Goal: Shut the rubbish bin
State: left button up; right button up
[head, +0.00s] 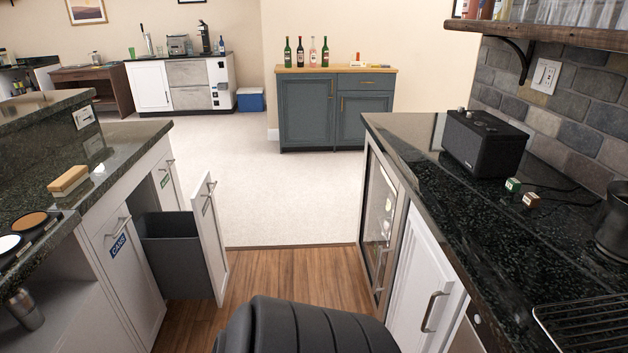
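The rubbish bin (178,252) is a dark grey tub in a pull-out under the left counter. It stands pulled out into the aisle, and its open top and inside show. Its white front panel (209,238) is upright at the tub's right end, well apart from the cabinet face. Neither of my grippers is in view.
A closed white front labelled CANS (122,262) is beside the pull-out, on the near side. The right counter (440,215) has a white cabinet door (425,285) and a glass-fronted cooler (378,222) below. Wooden floor (290,278) lies clear between the counters.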

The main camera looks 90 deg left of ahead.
aim_at(184, 251)
jog(key=u, duration=1.5)
jog(key=k+u, duration=0.1)
jog(key=u, duration=1.9)
jog(key=k+j, duration=0.05)
jog(key=j, duration=0.05)
